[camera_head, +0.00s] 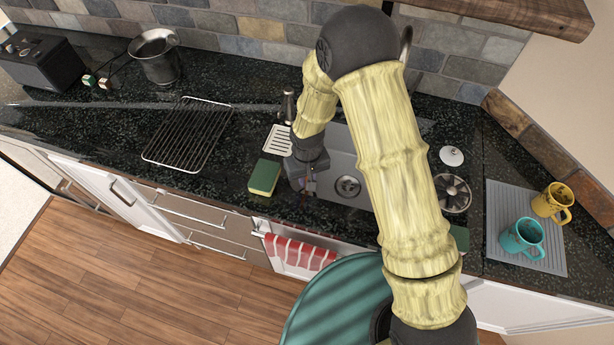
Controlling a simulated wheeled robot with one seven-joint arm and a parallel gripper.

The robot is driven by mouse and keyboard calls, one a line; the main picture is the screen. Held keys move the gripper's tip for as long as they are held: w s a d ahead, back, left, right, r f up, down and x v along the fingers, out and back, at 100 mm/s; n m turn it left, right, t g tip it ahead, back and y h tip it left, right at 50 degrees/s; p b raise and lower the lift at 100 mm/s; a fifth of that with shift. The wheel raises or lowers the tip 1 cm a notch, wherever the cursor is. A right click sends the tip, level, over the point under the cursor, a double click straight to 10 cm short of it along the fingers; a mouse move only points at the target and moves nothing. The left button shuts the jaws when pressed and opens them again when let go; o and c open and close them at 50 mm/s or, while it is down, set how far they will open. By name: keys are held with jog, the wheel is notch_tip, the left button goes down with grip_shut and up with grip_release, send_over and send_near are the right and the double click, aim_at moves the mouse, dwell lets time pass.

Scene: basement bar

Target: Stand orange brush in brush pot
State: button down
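I see no orange brush in this view; part of the sink area is hidden behind my arm. No vessel is clearly the brush pot. A shiny metal pot (157,58) stands upright at the back left of the counter, and I cannot tell what is in it. My gripper (303,186) points down at the front left edge of the sink (340,160), just right of a green and yellow sponge (264,177). Its fingers are small and partly hidden, so I cannot tell whether they are open or shut.
A black wire rack (188,134) lies left of the sponge. A white slotted dish (279,141) lies behind the sponge. At right, a teal mug (521,238) and a yellow mug (551,203) stand on a grey ribbed mat (503,205). A black box (38,62) stands far left.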

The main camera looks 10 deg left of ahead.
jog(key=shift+f, duration=0.45)
jog(key=c, duration=1.3)
grip_release()
jog(key=shift+r, duration=0.1)
notch_tip(320, 180, up, 17)
jog(key=b, duration=0.2)
jog(key=shift+b, duration=0.35)
jog(key=shift+s+d+r, duration=0.1)
jog(key=s+d+r+m+t, duration=0.1)
jog(key=s+d+m, duration=0.2)
jog(key=d, duration=0.9)
jog(key=s+d+r+m+t, duration=0.1)
jog(key=s+d+m, duration=0.2)
jog(key=d, duration=1)
jog(key=shift+s+d+r, duration=0.15)
jog(key=shift+s+d, duration=0.05)
jog(key=shift+s, duration=0.15)
